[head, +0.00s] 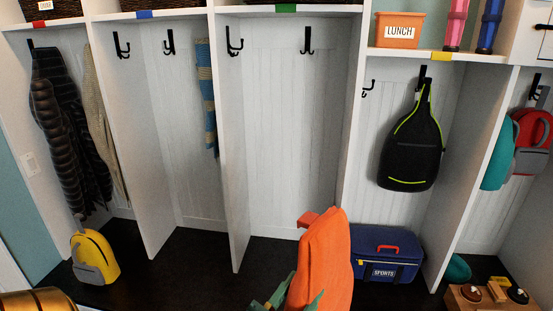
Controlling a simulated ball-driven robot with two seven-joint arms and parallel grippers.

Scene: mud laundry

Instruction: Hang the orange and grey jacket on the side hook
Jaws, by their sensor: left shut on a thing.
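The jacket (326,255) shows as a bulky, upright orange shape at the bottom middle, in front of the bench. I see no clear grey part on it, and its lower end is cut off by the picture edge. My left gripper (290,295), teal and dark, is at the jacket's lower left and is shut on it; its fingertips are partly hidden. A small black hook (368,89) is on the left side wall of the compartment with the black backpack, empty, above and to the right of the jacket. My right gripper is not in view.
A black backpack (411,150) hangs right of the side hook. A blue sports bag (386,256) stands on the dark bench (190,262) below. White dividers (232,170) separate the compartments. The middle compartment has empty hooks (307,41). A yellow backpack (95,258) stands at left.

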